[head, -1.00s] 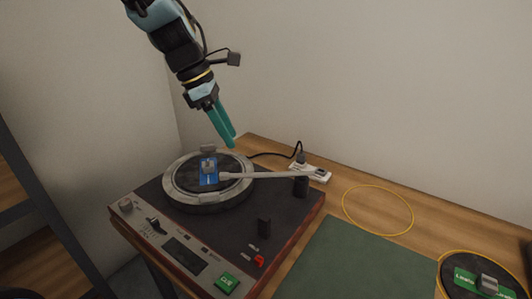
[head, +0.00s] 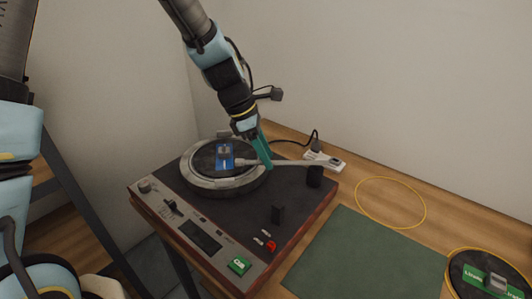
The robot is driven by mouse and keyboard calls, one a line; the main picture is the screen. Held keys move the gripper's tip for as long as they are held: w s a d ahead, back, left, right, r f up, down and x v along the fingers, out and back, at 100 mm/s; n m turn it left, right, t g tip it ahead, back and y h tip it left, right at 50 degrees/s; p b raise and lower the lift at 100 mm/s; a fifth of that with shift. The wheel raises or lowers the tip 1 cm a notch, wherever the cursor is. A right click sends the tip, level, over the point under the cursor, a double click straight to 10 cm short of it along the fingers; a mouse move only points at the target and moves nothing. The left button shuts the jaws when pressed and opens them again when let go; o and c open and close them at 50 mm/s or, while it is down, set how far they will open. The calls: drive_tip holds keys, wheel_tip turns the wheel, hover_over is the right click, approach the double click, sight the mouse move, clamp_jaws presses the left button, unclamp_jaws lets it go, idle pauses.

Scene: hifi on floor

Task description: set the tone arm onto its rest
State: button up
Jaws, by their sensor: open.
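The turntable (head: 285,192) stands on the wooden table, with a dark record with a blue label (head: 225,157) on its platter (head: 190,182). The light grey tone arm (head: 295,164) runs from its dark pivot (head: 315,176) at the right leftward to over the platter. A small dark upright post (head: 277,214), which looks like the rest, stands on the deck in front of the tone arm, apart from it. My gripper (head: 267,166) points down at the tone arm near the platter's right edge, its green fingers open. Whether they straddle the arm or touch it, I cannot tell.
A power strip (head: 324,160) with a plugged black cable lies behind the turntable. A green mat (head: 365,255), a yellow ring outline (head: 391,202) and another record with a green label (head: 487,281) lie to the right. The wall is close behind.

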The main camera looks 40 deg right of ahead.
drive_tip(key=shift+c, duration=0.3)
clamp_jaws()
idle(1.1)
